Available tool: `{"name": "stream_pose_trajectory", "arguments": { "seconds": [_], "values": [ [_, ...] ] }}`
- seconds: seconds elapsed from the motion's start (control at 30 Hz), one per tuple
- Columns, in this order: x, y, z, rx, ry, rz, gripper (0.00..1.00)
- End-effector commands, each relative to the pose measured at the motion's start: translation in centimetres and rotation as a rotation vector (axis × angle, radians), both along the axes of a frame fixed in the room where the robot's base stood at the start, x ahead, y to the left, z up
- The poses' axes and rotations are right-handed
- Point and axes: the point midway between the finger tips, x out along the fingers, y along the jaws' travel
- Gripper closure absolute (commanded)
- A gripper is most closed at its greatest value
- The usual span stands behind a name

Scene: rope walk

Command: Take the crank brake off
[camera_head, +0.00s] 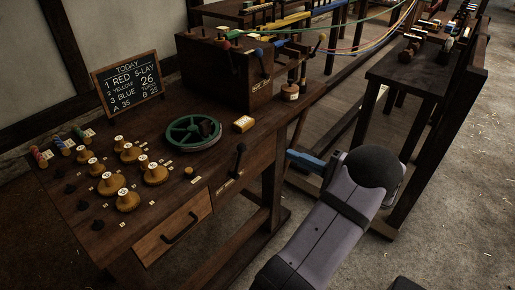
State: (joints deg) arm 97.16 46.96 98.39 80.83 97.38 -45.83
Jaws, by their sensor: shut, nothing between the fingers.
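I cannot tell which is the crank brake. Several handles show on and beside the box. My gripper (292,155) appears as a narrow blue piece jutting left from behind my arm. It looks shut and empty, right of the bench's front edge and apart from both levers. Its wrist is partly hidden by my arm.
The bench (220,175) carries a green wheel (192,132), several wooden knobbed pieces (127,200), colored spools (40,155) and a chalkboard (127,85). A drawer (173,228) is at its front. Colored ropes (375,45) run behind. Another dark table (420,68) stands right.

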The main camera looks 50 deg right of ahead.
Motion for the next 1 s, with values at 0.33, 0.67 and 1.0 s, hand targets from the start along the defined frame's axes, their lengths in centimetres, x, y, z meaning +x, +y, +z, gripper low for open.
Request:
{"name": "stream_pose_trajectory", "arguments": {
  "seconds": [0.33, 0.67, 1.0],
  "values": [
    [1.1, 0.1, 0.0, 0.002, 0.001, 0.001, 1.0],
    [6.2, 0.6, 0.2, 0.003, 0.001, 0.005, 1.0],
    [10.3, 2.4, 0.5, 0.004, 0.002, 0.0, 1.0]
  ]
}}
